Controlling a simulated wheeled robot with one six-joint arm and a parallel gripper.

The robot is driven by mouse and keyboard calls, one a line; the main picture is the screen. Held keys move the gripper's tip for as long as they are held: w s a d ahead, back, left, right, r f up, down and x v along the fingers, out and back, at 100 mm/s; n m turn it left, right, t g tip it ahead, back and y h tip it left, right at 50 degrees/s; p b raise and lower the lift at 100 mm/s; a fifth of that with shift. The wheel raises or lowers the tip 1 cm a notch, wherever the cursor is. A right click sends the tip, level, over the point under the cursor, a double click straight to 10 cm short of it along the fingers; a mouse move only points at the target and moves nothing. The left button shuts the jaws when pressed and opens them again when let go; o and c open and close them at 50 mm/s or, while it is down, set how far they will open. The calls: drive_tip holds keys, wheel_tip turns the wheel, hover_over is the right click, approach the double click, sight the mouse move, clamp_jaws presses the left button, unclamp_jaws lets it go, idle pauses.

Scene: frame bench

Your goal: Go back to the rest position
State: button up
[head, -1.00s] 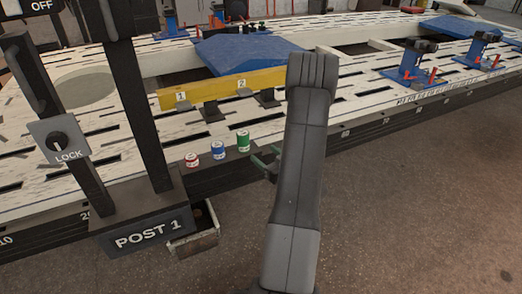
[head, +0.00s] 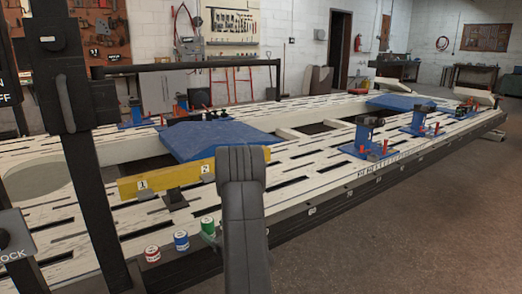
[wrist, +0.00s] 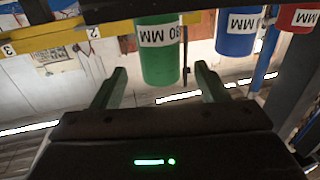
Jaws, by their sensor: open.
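My gripper's two green fingers (wrist: 160,88) stand open and apart in the wrist view, with nothing held between them. The green can (wrist: 160,52), marked in MM, shows between and beyond the fingertips; a gap to both fingers is visible. In the head view the green can (head: 208,226) stands on the bench edge, and my arm's dark grey link (head: 243,215) rises just right of it. That link hides most of my gripper there.
A blue can (head: 181,240) and a red can (head: 152,253) stand in line beside the green one. Behind them is a yellow bar (head: 190,173) with number tags. A dark post (head: 90,190) rises at left. Floor at right (head: 430,230) is clear.

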sight(211, 225)
drive_tip(key=x, duration=0.4)
drive_tip(key=shift+w+a+r, duration=0.2)
drive_tip(key=shift+a+r, duration=0.05)
drive_tip(key=shift+r, duration=0.25)
